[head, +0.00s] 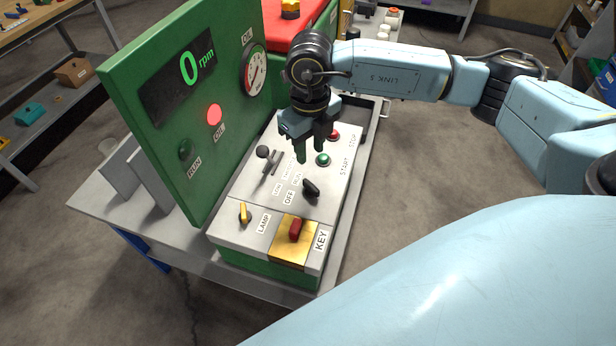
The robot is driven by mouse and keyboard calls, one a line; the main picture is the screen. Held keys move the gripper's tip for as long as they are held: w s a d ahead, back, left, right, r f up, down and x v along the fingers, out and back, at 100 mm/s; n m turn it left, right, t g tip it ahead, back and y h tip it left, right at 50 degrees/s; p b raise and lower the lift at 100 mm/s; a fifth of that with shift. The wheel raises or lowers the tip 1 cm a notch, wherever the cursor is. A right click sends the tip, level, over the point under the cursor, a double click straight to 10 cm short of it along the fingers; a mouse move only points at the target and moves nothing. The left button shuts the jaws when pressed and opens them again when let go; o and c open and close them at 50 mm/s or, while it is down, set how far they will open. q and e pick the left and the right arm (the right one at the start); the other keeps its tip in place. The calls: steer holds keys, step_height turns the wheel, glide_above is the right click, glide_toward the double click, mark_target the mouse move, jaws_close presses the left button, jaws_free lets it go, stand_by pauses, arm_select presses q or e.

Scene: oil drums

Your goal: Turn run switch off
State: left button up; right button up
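The run switch (311,188) is a black rotary knob on the sloping grey control panel (240,196), beside the labels OFF and RUN. Its handle lies slantwise; I cannot tell which label it points to. My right gripper (311,157) comes from the upper right and hangs over the panel, fingers down, above and behind the switch in the picture. Its two fingers are apart with nothing between them, near the green START button (323,160). It does not appear to touch the switch. My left gripper is out of view.
A green board (165,110) stands along the panel's left, with a 0 rpm display (187,68), a lit red OIL lamp (214,114), a dark RUN lamp (185,150) and a gauge (254,72). A lever (264,153), yellow LAMP switch (244,212) and red key switch (295,230) stand nearby.

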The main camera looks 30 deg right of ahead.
mark_target(309, 184)
step_height(309, 184, down, 11)
steer(key=shift+a+f+p, duration=0.1)
steer(key=shift+f+p, duration=0.05)
steer(key=shift+p, duration=0.15)
steer(key=shift+c, duration=0.4)
jaws_close()
